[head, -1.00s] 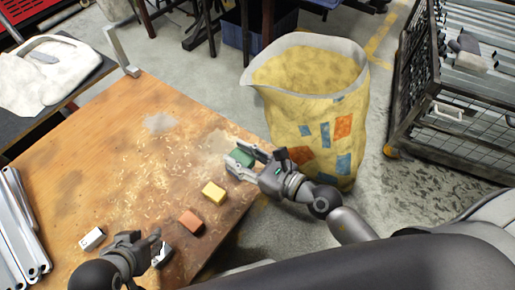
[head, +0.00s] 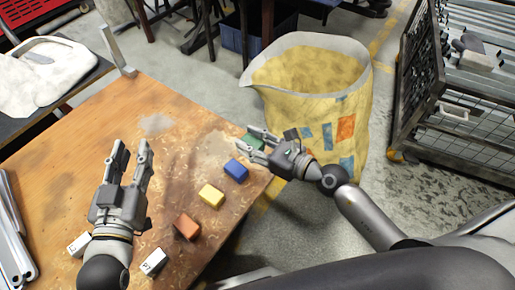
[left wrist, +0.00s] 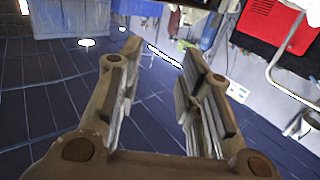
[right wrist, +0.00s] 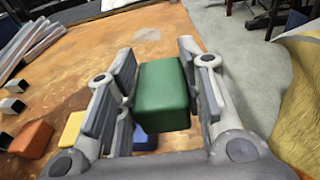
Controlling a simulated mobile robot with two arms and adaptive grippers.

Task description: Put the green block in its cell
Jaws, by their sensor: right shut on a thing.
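The green block (head: 252,143) is at the table's far right corner in the head view. My right gripper (head: 260,143) is shut on it and partly covers it. In the right wrist view the green block (right wrist: 162,97) sits between the two fingers; I cannot tell its height above the table. The blue block (head: 236,171), yellow block (head: 211,195) and orange block (head: 187,227) stand in a slanting row on the table. My left gripper (head: 131,155) is open and empty, raised over the left part of the table. No marked cell can be made out.
Two small white pieces (head: 154,262) lie near the front of the wooden table (head: 60,190). Metal profiles (head: 14,245) lie at its left edge. A yellow bag (head: 315,100) stands beyond the right edge, close to my right arm. A wire cage (head: 440,110) stands farther right.

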